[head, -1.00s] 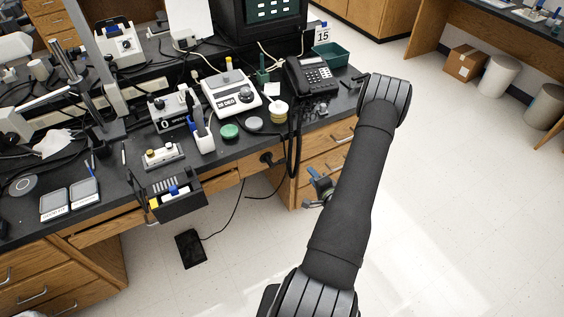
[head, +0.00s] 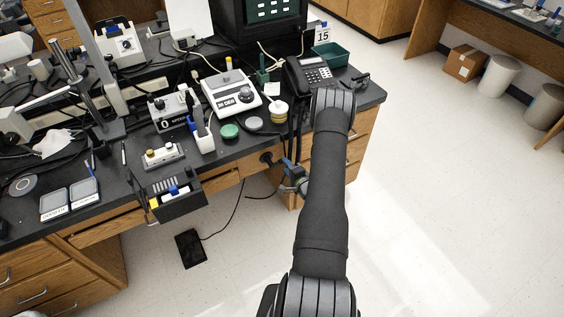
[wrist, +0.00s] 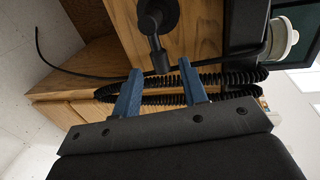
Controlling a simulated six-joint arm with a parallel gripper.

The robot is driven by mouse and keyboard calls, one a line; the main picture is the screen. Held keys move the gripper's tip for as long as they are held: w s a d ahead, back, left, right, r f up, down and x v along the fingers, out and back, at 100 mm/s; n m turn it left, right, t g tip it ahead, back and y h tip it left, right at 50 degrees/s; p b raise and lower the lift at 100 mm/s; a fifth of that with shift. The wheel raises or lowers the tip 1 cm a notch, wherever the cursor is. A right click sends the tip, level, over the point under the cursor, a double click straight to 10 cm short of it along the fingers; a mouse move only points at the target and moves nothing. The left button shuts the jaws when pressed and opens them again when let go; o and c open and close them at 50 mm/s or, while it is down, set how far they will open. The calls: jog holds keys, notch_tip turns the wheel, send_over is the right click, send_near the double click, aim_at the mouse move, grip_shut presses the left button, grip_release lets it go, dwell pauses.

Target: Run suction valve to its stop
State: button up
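The suction valve (head: 266,157) is a black round knob with a lever handle on the front face of the bench. In the wrist view its round hub (wrist: 158,14) is at the top, and the lever (wrist: 158,52) points down toward my gripper. My gripper (wrist: 160,68) has two blue fingers, spread apart. The lever's end lies between the fingertips in the picture; I cannot tell whether it touches either one. In the head view my gripper (head: 286,166) is just right of the valve, partly hidden by my arm.
Black coiled tubing (wrist: 180,88) hangs behind the fingers in the wrist view. The bench top (head: 225,160) holds a telephone (head: 308,72), a white hotplate-like device (head: 230,95) and a green lid (head: 229,131). A black rack (head: 180,206) hangs at the front edge.

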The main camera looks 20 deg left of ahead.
jog(key=shift+x, duration=2.4)
grip_shut()
